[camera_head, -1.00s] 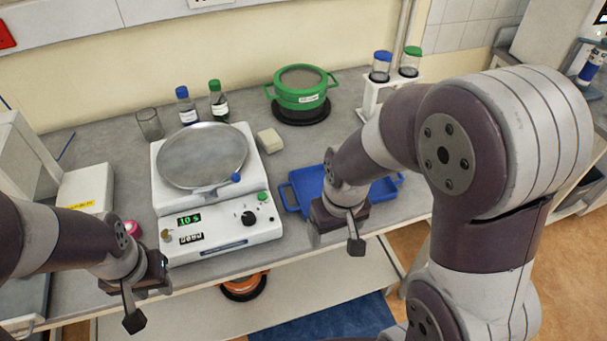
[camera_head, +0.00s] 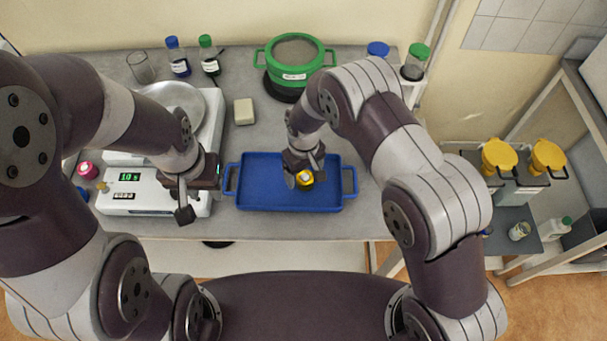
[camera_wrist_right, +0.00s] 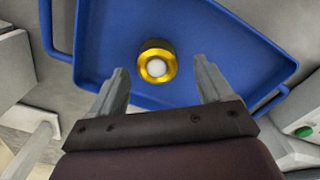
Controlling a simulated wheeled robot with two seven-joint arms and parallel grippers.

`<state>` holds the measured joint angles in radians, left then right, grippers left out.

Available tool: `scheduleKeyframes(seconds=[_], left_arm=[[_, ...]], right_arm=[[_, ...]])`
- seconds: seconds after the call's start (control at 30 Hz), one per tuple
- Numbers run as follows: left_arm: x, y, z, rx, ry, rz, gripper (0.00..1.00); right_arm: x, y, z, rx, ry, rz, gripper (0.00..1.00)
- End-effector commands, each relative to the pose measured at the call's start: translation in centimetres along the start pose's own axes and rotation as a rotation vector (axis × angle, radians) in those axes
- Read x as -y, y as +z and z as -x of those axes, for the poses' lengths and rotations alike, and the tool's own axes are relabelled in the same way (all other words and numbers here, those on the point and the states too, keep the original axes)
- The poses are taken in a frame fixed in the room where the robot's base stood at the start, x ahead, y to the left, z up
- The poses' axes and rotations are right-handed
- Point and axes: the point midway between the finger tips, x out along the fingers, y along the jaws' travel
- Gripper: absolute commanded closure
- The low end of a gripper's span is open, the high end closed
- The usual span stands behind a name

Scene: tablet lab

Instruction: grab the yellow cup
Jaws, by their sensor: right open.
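A small round yellow cup (camera_head: 305,179) with a dark outer side and a pale round inside stands in the blue tray (camera_head: 259,198). The right wrist view shows the cup (camera_wrist_right: 157,63) from above, just ahead of and between the two fingertips. My right gripper (camera_head: 304,171) is open over the tray, its fingers (camera_wrist_right: 161,75) spread either side of the cup's line and apart from it. Part of the cup is hidden by the gripper in the head view. My left gripper (camera_head: 183,205) hangs before the stirrer device; its finger gap is unclear.
The white device (camera_head: 128,203) with a round metal plate stands left of the tray. A green pot (camera_head: 295,60), a pale block (camera_head: 244,111) and capped bottles (camera_head: 178,57) stand behind. Yellow-topped items (camera_head: 498,157) are on a shelf at right. The counter's front edge is close.

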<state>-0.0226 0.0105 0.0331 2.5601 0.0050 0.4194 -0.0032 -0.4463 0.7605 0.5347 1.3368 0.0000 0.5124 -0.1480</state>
Motion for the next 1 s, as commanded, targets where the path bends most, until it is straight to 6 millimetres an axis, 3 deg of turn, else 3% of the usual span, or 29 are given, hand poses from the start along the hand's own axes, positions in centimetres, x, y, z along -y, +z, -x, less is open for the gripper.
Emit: scheduleKeyframes(seconds=[0.13, 0.33, 0.53, 0.83, 1.0], left_arm=[[0.0, -0.1, 0.7, 0.0, 0.0, 0.0, 0.64], [0.0, -0.1, 0.5, 0.001, 0.0, 0.0, 0.64], [0.0, -0.1, 0.5, 0.001, 0.0, 0.0, 0.64], [0.0, 0.0, 0.4, 0.0, 0.0, 0.0, 0.64], [0.0, 0.1, -0.6, 0.0, 0.0, 0.0, 0.64]], right_arm=[[0.0, 0.0, -1.5, -0.001, 0.0, 0.0, 0.2], [0.0, -0.1, -1.7, -0.003, 0.0, 0.0, 0.2], [0.0, -0.1, -1.6, -0.003, 0.0, 0.0, 0.84], [0.0, -0.1, -1.5, -0.004, 0.001, 0.0, 0.84], [0.0, -0.2, 0.0, -0.007, 0.001, 0.0, 0.84]])
